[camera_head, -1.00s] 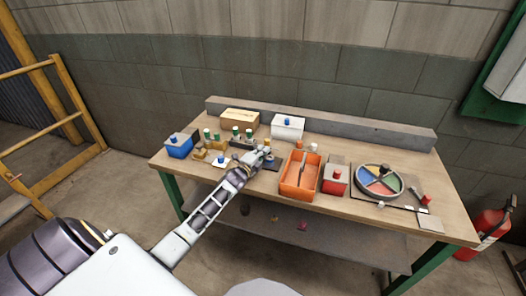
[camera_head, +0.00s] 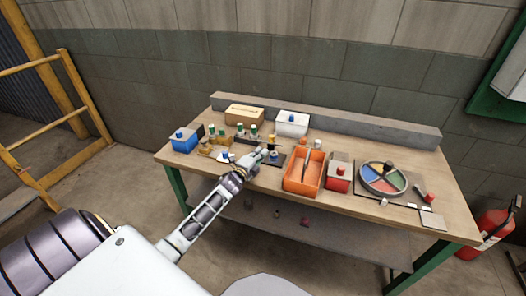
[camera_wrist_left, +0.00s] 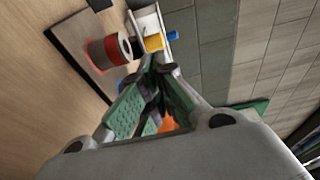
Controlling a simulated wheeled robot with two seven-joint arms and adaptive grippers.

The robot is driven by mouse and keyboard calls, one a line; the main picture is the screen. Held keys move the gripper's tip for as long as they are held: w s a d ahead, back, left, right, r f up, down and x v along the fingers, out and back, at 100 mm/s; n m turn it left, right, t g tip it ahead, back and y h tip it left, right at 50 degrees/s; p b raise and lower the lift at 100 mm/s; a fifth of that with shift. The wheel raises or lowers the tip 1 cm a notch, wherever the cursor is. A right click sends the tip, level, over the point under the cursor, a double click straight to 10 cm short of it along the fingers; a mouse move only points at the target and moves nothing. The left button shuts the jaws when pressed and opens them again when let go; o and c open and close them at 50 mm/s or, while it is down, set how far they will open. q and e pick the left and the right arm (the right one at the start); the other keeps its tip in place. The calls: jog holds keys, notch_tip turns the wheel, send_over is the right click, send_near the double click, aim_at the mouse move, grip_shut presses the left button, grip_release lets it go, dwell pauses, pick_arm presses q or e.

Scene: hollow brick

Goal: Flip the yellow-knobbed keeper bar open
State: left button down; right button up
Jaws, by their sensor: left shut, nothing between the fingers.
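A yellow knob (camera_wrist_left: 154,43) shows just beyond my left fingertips in the wrist view. In the head view a small yellow-orange knob (camera_head: 271,139) stands behind the left gripper (camera_head: 262,153). The keeper bar itself I cannot make out; the fingers probably cover part of it. My left gripper also shows in the wrist view (camera_wrist_left: 156,62), with its tips together and nothing between them. It is close to the yellow knob; whether it touches I cannot tell. My right gripper is out of view.
A white box with a blue knob (camera_head: 292,123) stands behind the gripper. An orange bin (camera_head: 291,184) and a red box (camera_head: 338,181) are to its right. Several green-topped pieces and a blue box (camera_head: 183,143) are to its left.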

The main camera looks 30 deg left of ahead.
pick_arm(q)
jog(key=shift+s+d, duration=0.1)
jog(key=shift+s, duration=2.55)
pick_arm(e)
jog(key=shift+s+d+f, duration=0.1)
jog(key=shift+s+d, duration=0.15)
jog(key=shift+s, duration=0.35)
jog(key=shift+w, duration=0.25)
pick_arm(q)
jog(key=shift+s, duration=0.1)
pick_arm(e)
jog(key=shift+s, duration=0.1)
